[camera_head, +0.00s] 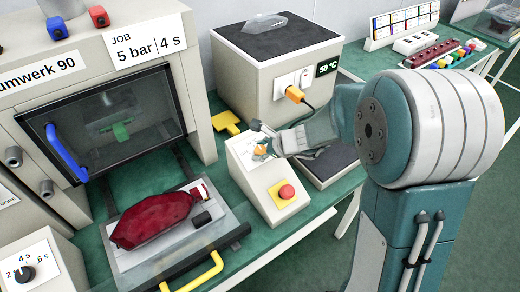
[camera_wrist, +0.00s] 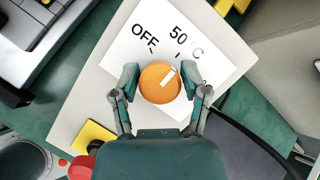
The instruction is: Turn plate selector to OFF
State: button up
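The plate selector is an orange round knob (camera_wrist: 158,84) with a white pointer line, on a white label panel (camera_wrist: 128,50). The pointer slants to the upper right in the wrist view, toward the 50 °C side and away from the OFF mark. My gripper (camera_wrist: 160,78) has one finger on each side of the knob, very close to its edges; whether the pads touch it I cannot tell. In the head view, my gripper (camera_head: 262,140) reaches from the right to the sloped control box (camera_head: 242,168), and the knob (camera_head: 260,150) is partly hidden.
A red button (camera_head: 286,192) on a yellow base (camera_head: 275,198) sits lower on the same box. Behind stands a grey heater unit (camera_head: 265,65) with a 50 °C display (camera_head: 327,67). A red tail lamp (camera_head: 150,220) lies in a fixture to the left, before a glass-doored press (camera_head: 110,125).

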jog(key=c, duration=0.4)
jog(key=shift+o, duration=0.2)
jog(key=shift+n, duration=0.3)
jog(key=n+g, duration=0.1)
jog(key=n, duration=0.1)
jog(key=n+g, duration=0.1)
jog(key=n, duration=0.2)
jog(key=shift+g, duration=0.3)
jog(key=n+g, duration=0.1)
jog(key=n, duration=0.2)
jog(key=n+g+h, duration=0.1)
jog(key=n, duration=0.2)
jog(key=shift+s+n+h, duration=0.15)
jog(key=shift+n+h, duration=0.15)
jog(key=o, duration=1.2)
jog(key=shift+f, duration=0.1)
